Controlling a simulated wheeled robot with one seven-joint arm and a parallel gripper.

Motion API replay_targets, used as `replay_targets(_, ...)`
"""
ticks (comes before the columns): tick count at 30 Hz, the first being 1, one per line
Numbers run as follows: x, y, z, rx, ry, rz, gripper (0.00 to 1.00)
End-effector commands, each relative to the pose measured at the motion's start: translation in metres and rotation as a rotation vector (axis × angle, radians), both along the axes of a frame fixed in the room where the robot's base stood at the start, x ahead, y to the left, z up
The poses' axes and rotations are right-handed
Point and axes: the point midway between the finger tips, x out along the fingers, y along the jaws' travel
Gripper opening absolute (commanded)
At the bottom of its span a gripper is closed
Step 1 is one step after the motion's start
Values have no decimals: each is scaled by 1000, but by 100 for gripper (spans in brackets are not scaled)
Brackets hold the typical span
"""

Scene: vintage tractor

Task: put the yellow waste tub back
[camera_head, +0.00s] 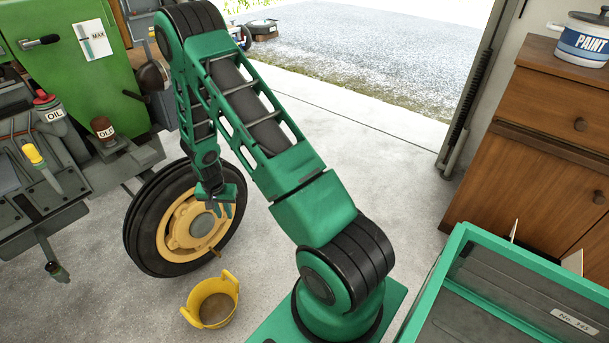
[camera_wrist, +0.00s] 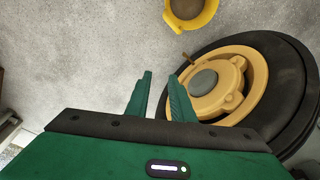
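The yellow waste tub (camera_head: 212,301) stands upright on the concrete floor, in front of the tractor's wheel. It has handles at its rim, and its inside looks brownish. In the wrist view the tub (camera_wrist: 189,13) shows at the top edge, partly cut off. My gripper (camera_head: 224,212) hangs in front of the upper part of the wheel, above and apart from the tub. In the wrist view my gripper (camera_wrist: 162,78) has its two green fingers spread apart with nothing between them.
The black tyre with a yellow rim (camera_head: 188,221) stands close behind the tub. The green tractor (camera_head: 75,70) fills the left. A wooden cabinet (camera_head: 545,135) with a paint can (camera_head: 583,42) stands at right. Open concrete floor (camera_head: 370,130) lies between.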

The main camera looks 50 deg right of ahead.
Motion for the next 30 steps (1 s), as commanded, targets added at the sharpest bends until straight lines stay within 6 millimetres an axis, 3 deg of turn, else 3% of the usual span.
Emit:
replay_targets(1, -3, -8, 27, -11, -1, 12, 21)
replay_targets(3, -11, -17, 58, -23, 13, 32, 21)
replay_targets(8, -37, -34, 126, -44, 41, 75, 21)
replay_targets(15, -94, -49, 216, -51, 82, 133, 21)
replay_targets(24, -185, -52, 303, -28, 121, 203, 21)
replay_targets(30, -252, -43, 343, 10, 136, 256, 21)
